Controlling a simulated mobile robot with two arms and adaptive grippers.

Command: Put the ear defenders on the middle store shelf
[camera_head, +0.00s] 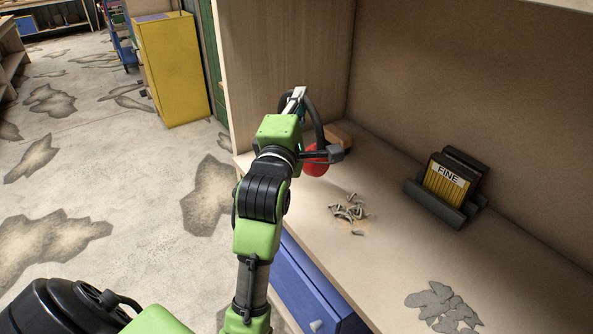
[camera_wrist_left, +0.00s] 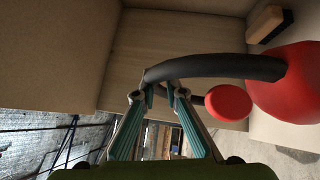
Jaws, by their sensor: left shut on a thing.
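The ear defenders have red cups (camera_head: 314,163) and a black headband. My left gripper (camera_head: 297,97) is shut on the headband, which curves between its teal fingers in the left wrist view (camera_wrist_left: 220,69). The cups hang by the left end of the wooden bench surface (camera_head: 400,246), partly hidden behind my arm in the head view. I cannot tell whether they touch the surface. My right gripper is not in view. No shelf that I can make out as the middle store shelf shows in these frames.
A yellow cabinet (camera_head: 172,68) stands beyond open floor.

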